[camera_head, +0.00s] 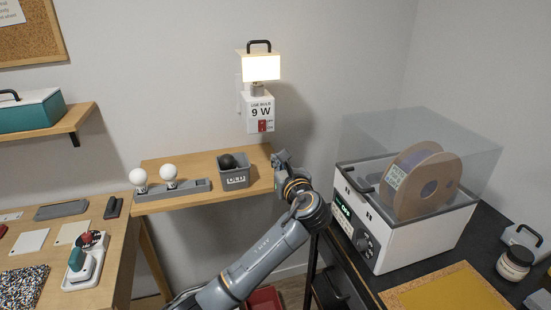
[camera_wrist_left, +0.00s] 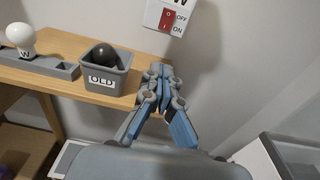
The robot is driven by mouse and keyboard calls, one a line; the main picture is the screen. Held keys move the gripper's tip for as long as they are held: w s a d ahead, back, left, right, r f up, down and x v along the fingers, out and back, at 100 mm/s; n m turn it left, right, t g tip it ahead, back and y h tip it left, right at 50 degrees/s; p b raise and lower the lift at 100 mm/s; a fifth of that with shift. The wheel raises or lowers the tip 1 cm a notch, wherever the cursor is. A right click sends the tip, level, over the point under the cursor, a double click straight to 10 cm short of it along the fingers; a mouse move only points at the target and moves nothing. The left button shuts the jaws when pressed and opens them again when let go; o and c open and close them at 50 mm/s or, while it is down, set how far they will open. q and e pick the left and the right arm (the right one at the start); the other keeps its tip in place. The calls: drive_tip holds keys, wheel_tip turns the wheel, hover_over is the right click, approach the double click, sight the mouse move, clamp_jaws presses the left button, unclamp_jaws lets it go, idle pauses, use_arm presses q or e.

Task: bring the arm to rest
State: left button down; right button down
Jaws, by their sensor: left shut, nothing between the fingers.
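My left arm rises from the bottom middle of the head view. Its gripper (camera_head: 280,158) is near the right end of the wooden wall shelf (camera_head: 205,196), to the right of the grey bin. In the left wrist view the gripper (camera_wrist_left: 160,70) has its blue-grey fingers together with nothing between them. It is apart from the bin and below the switch box. My right gripper is in neither view.
A grey bin (camera_head: 234,180) marked OLD (camera_wrist_left: 103,82) holds a dark bulb (camera_wrist_left: 106,56). Two white bulbs stand in a grey holder (camera_head: 190,190). A lit lamp (camera_head: 262,68) is on the wall above a 9 W box (camera_head: 260,113). A clear-lidded machine (camera_head: 385,240) with a spool stands right.

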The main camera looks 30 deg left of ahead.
use_arm(q)
drive_tip(key=shift+f, duration=0.1)
idle(0.4)
wheel_tip(320, 180, down, 22)
drive_tip(key=d+n+g+h, duration=0.1)
drive_tip(key=d+n+h, duration=0.1)
drive_tip(key=h, duration=0.3)
drive_tip(key=s+d+f+n+g+h, duration=0.2)
drive_tip(key=s+f, duration=0.3)
drive_tip(key=f, duration=0.7)
drive_tip(key=s+d+f+n+g+h, duration=0.1)
drive_tip(key=s+d+f+n+h, duration=0.15)
drive_tip(key=s+f, duration=0.6)
drive_tip(key=s+d+f+n+g+h, duration=0.25)
drive_tip(key=s+f+n, duration=0.45)
drive_tip(key=s+f, duration=1.05)
drive_tip(key=s+d+f+n+g, duration=0.1)
drive_tip(key=s+f+n, duration=0.2)
drive_tip(key=s, duration=0.5)
drive_tip(key=s+d+f+n+g+h, duration=0.1)
drive_tip(key=s+d+f+n, duration=0.1)
drive_tip(key=s, duration=0.6)
drive_tip(key=s+d+f+n+g, duration=0.1)
drive_tip(key=s+f+n, duration=0.3)
drive_tip(key=s, duration=0.4)
drive_tip(key=shift+s+d+f+n+g, duration=0.15)
drive_tip(key=shift+s+f+n+g, duration=0.05)
drive_tip(key=shift+n+g, duration=0.2)
